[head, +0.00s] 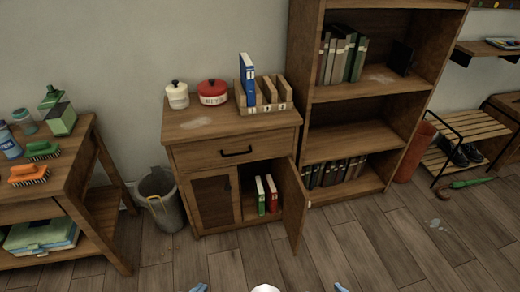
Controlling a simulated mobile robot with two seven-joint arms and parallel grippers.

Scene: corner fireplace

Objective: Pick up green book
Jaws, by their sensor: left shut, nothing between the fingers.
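A green book (261,195) stands upright in the open lower right compartment of the wooden cabinet (235,148). A red book (271,193) stands close beside it on the right. The compartment's door (294,205) is swung open toward me on the right. Only a small blue part of my left gripper (199,287) shows at the bottom edge, well in front of the cabinet and apart from the book. It is shut and empty. A similar blue part on my right side (341,287) is cut off by the bottom edge, so its jaws cannot be made out.
The cabinet top holds a white jar (178,95), a red pot (212,92) and a wooden file holder (265,108) with a blue binder (247,80). A bucket (162,200) stands left of the cabinet, a bookshelf (350,95) right. The floor in front is clear.

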